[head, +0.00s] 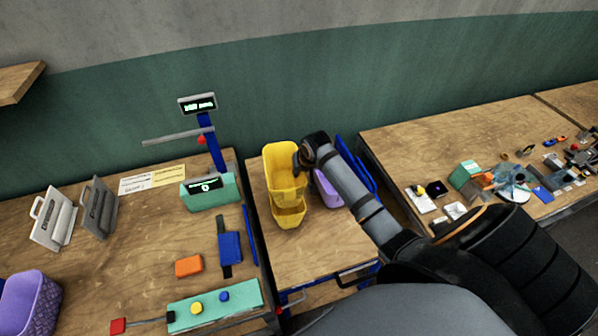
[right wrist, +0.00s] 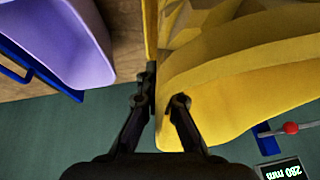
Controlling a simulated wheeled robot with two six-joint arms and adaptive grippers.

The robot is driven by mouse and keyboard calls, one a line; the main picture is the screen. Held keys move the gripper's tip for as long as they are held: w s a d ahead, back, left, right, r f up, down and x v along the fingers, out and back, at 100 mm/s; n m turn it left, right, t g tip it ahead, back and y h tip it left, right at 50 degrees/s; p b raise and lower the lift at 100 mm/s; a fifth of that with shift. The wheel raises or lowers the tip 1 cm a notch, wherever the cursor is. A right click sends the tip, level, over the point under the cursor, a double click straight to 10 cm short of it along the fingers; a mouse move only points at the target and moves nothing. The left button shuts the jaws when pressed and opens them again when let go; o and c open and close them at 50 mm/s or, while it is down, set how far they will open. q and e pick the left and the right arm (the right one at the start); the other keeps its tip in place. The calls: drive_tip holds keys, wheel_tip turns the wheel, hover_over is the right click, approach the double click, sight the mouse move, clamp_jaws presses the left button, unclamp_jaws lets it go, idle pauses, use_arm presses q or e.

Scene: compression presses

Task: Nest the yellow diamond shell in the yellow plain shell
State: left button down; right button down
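Two yellow shells stand together on the middle table in the head view. The upper, larger-looking one (head: 284,165) overlaps the lower one (head: 289,217), whose front edge shows below it. In the right wrist view the faceted face of the yellow diamond shell (right wrist: 205,18) shows beside a broad smooth yellow band (right wrist: 245,58). I cannot tell how deep one sits in the other. My right gripper (head: 301,158) is at the upper shell's right rim. Its fingers (right wrist: 165,95) converge on either side of a yellow wall and appear shut on it. My left gripper is out of view.
A purple shell (head: 327,188) and a blue rack (head: 357,165) stand just right of the yellow shells. A press with a display (head: 198,104) is on the left table. Another purple shell (head: 30,303) is at far left. The middle table's front is clear.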

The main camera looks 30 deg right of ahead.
drive_tip(key=shift+f, duration=0.1)
drive_tip(key=shift+f+b, duration=0.3)
drive_tip(key=shift+f, duration=1.1)
drive_tip(key=shift+f, duration=0.1)
drive_tip(key=shift+f+b, duration=0.6)
drive_tip(key=shift+f, duration=0.6)
drive_tip(key=shift+r, duration=0.1)
drive_tip(key=shift+p, duration=0.45)
drive_tip(key=c, duration=1.4)
unclamp_jaws()
drive_tip(key=shift+c, duration=0.2)
